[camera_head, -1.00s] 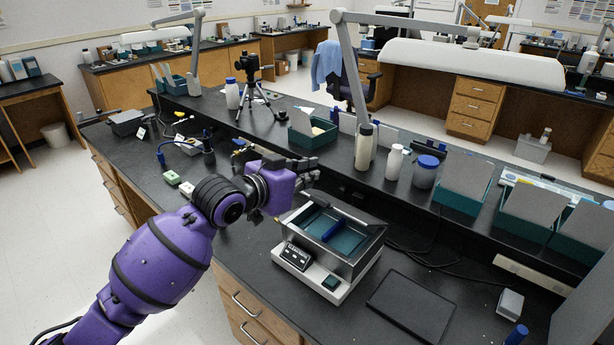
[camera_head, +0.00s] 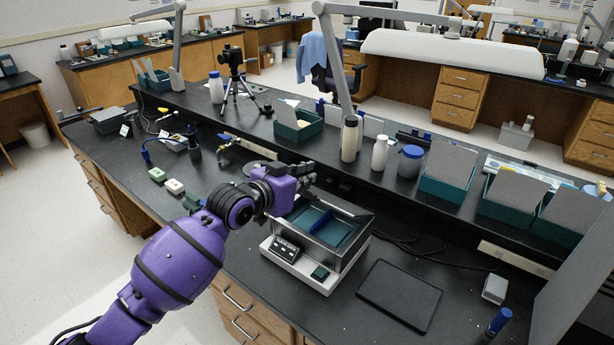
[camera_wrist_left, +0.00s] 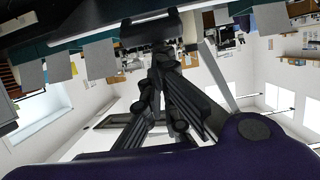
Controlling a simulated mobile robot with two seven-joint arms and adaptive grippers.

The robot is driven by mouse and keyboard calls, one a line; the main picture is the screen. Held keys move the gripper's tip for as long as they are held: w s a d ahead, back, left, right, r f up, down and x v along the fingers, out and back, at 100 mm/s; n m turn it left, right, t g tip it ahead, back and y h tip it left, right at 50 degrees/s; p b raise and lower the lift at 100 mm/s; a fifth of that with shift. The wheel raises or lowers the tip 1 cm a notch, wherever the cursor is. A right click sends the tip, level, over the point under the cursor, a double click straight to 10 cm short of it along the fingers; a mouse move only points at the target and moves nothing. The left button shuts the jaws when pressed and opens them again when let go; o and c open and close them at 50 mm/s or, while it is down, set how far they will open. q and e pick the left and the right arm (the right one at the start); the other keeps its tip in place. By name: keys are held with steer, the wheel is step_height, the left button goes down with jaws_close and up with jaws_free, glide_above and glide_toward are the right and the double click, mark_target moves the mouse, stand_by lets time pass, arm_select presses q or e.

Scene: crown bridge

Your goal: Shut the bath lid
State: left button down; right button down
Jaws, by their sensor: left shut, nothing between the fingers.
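The bath (camera_head: 296,268) is a white and steel box with a control panel on its front, standing on the black bench in the head view. Its top looks open, with teal surfaces and a blue bar (camera_head: 320,222) inside. I cannot clearly make out the lid. My left gripper (camera_head: 306,174) is at the bath's back left, its dark fingers pointing right, above the rear rim; I cannot tell whether it touches. In the left wrist view the fingers (camera_wrist_left: 165,75) are closed together with nothing between them. My right gripper is not in view.
A dark flat panel (camera_head: 400,295) lies right of the bath, with a small grey box (camera_head: 495,289) beyond. A raised shelf behind holds bottles (camera_head: 380,154), a blue-capped jar (camera_head: 410,162) and teal bins (camera_head: 447,184). A lamp arm (camera_head: 335,62) rises behind the bath.

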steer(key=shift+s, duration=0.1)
